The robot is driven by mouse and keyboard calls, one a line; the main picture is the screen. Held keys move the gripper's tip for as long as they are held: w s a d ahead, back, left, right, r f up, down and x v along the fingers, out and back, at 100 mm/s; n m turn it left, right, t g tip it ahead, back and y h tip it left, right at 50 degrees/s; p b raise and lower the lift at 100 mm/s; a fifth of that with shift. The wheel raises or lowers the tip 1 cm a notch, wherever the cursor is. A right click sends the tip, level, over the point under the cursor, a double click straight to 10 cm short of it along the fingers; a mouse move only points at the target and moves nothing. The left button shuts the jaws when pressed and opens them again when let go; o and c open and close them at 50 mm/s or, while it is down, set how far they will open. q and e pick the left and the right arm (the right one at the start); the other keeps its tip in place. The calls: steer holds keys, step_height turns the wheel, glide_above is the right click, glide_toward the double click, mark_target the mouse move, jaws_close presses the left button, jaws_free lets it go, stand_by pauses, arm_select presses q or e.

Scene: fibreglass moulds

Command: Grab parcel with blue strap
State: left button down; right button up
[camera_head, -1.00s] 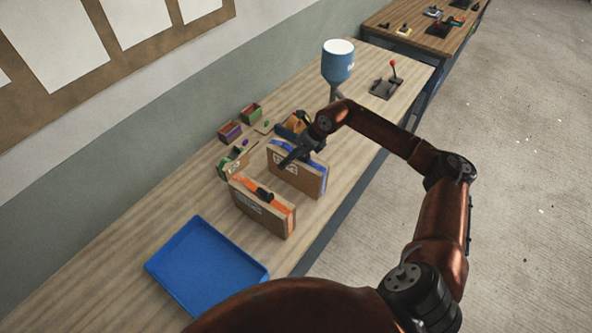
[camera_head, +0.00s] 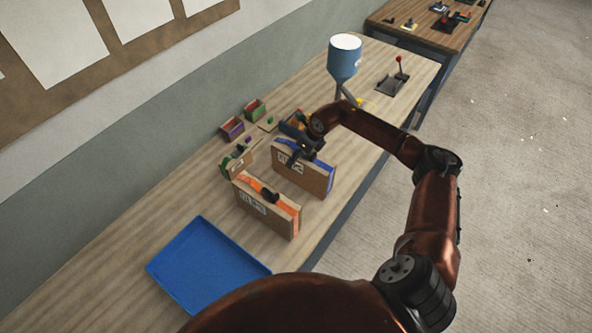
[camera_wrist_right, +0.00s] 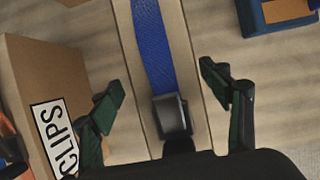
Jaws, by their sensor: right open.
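The parcel with the blue strap (camera_head: 303,173) is a brown cardboard box standing upright on the bench. In the right wrist view its top shows the blue strap (camera_wrist_right: 152,45) and a dark buckle or handle (camera_wrist_right: 171,115). My right gripper (camera_head: 296,160) is at the top of this parcel. In the right wrist view the open fingers of the gripper (camera_wrist_right: 162,98) are on either side of the parcel's top, with gaps visible. The fingertips' height against the box is hard to tell. My left gripper is not in view.
A parcel with an orange strap (camera_head: 266,207) stands close by, nearer the blue tray (camera_head: 205,266). A box labelled CLIPS (camera_wrist_right: 48,100) is beside the left finger. Small bins (camera_head: 232,128), a blue hopper (camera_head: 344,62) and a red-knobbed lever (camera_head: 399,66) are further along the bench.

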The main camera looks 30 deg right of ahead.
step_height(320, 180, down, 2)
steer(key=shift+w+d, duration=0.15)
steer(key=shift+c, duration=0.8)
steer(key=shift+d, duration=0.1)
steer(key=c, duration=1.4)
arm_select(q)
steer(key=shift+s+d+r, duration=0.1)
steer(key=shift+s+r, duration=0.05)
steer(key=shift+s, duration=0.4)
arm_select(e)
steer(key=shift+w+r, duration=0.1)
steer(key=shift+r, duration=0.05)
jaws_close()
